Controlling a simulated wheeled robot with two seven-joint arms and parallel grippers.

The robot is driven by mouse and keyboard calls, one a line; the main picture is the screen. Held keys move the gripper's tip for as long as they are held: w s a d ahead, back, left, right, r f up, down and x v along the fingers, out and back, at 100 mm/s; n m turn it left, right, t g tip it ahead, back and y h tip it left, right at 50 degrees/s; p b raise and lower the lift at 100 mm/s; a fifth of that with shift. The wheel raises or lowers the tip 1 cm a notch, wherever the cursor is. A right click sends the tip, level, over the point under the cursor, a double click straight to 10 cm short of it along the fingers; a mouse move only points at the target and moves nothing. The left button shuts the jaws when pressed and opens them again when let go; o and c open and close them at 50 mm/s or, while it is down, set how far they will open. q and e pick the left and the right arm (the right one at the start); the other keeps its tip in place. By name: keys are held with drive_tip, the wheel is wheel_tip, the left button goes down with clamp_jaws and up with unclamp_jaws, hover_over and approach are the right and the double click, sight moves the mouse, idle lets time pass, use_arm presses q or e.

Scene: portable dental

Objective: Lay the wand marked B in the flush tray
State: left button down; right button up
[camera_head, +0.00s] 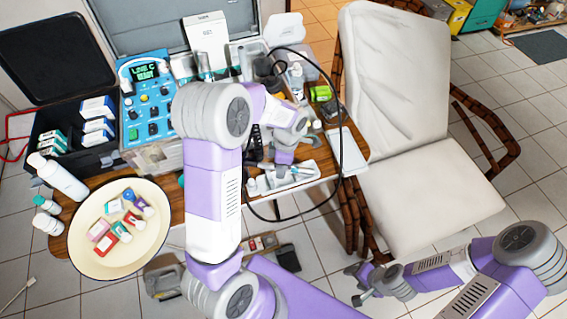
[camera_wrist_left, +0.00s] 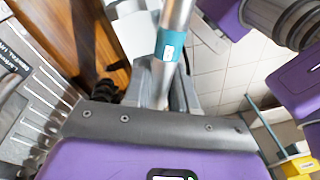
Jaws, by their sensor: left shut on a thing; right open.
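My left gripper (camera_head: 275,165) is shut on a metal wand (camera_wrist_left: 176,20) with a teal band and a small white label. In the left wrist view the wand stands between the fingers and runs out of the top of the picture. I cannot tell whether this is the flush tray. My right gripper (camera_head: 357,284) is open and empty, low on the right above the tiled floor.
A blue console (camera_head: 148,100) reads "LINE C READY". A round cream dish (camera_head: 90,255) holds several small coloured boxes. A black cable (camera_head: 338,150) loops over the table's right edge. A white cushioned chair (camera_head: 400,100) stands to the right.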

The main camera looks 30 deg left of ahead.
use_arm(q)
drive_tip(key=f+n+b, duration=0.1)
drive_tip(key=w+f+n+b, duration=0.1)
drive_tip(key=n, duration=0.1)
drive_tip(key=f+n+b, duration=0.1)
drive_tip(key=shift+w+a+f+n+g, duration=0.1)
drive_tip(key=shift+w+f+n+g, duration=0.1)
drive_tip(key=shift+w+n+g, duration=0.2)
drive_tip(key=shift+f, duration=0.4)
idle(0.7)
drive_tip(key=shift+f, duration=0.15)
drive_tip(key=shift+f+b, duration=0.55)
drive_tip(key=shift+f, duration=0.1)
